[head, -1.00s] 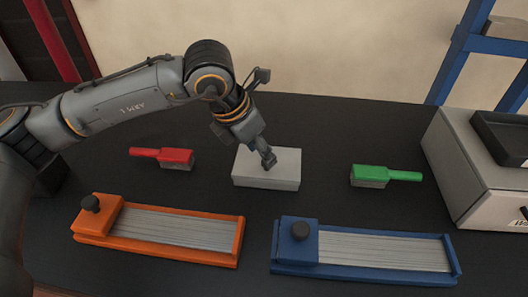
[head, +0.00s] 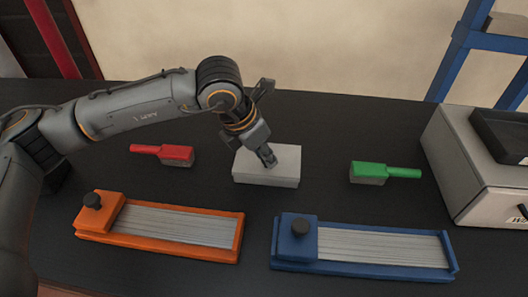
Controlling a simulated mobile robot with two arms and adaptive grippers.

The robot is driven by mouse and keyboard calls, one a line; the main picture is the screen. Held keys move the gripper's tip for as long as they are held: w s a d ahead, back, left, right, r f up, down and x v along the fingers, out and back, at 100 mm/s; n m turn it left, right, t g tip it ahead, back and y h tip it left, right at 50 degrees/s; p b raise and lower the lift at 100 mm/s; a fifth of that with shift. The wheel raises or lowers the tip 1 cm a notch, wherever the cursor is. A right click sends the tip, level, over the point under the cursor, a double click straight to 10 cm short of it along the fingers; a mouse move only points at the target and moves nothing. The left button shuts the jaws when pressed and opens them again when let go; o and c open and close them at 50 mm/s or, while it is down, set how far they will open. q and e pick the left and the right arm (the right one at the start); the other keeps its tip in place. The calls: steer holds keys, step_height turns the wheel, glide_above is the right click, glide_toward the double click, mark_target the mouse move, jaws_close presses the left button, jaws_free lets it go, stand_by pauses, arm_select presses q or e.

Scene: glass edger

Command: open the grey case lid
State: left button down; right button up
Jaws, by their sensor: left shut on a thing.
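The grey case (head: 288,176) is a low light-grey box in the middle of the black table. Its lid lies flat on top and looks closed. My left gripper (head: 270,162) comes in from the left and points down, with its fingertips at the top of the case. The fingers are together, shut on the lid of the case as far as I can see. The exact grip point is small and partly hidden by the fingers. My right gripper is not in view.
A red-handled brush (head: 176,154) lies left of the case and a green-handled brush (head: 370,172) right of it. An orange edger (head: 160,240) and a blue edger (head: 360,250) lie in front. A white machine (head: 470,175) stands at the right, near a blue rack (head: 455,55).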

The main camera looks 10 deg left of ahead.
arm_select(q)
steer(key=shift+r, duration=0.1)
steer(key=shift+w+r+g+p, duration=0.65)
steer(key=shift+r+g, duration=0.2)
steer(key=shift+g, duration=0.15)
steer(key=shift+w+r+n+g+p, duration=0.3)
steer(key=shift+w+r+g+p, duration=0.35)
steer(key=shift+g+p, duration=0.35)
steer(key=shift+w+r+g+p, duration=0.25)
steer(key=shift+w+g+p, duration=0.15)
steer(key=shift+w+g, duration=0.25)
steer(key=shift+w+r+g+p, duration=0.25)
steer(key=shift+w+g+p, duration=0.15)
steer(key=shift+g, duration=0.35)
